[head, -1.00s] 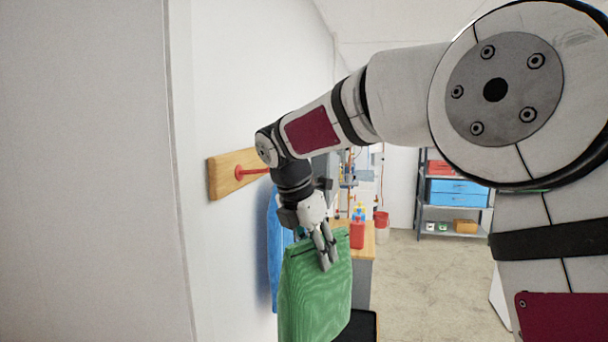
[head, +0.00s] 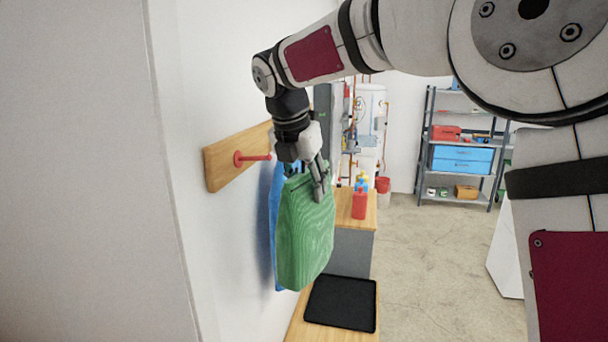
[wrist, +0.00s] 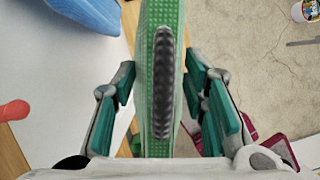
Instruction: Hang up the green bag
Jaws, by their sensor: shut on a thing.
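The green bag (head: 303,235) hangs upright below my gripper (head: 318,178), which is shut on its top edge. In the wrist view the green bag (wrist: 160,30) runs up between the teal finger pads of my gripper (wrist: 160,105), with a dark ribbed handle along its top. A red peg (head: 255,157) sticks out from a wooden board (head: 226,166) on the left wall. The bag is to the right of this peg and its top is slightly lower in the picture. The red peg tip (wrist: 14,110) shows at the left of the wrist view.
A blue bag (head: 276,205) hangs by the wall behind the green one. A wooden bench with a black mat (head: 341,303) stands below. A red bottle (head: 359,204) stands on a counter (head: 343,211) behind. A shelf (head: 462,158) stands far back; the floor (head: 430,260) between is clear.

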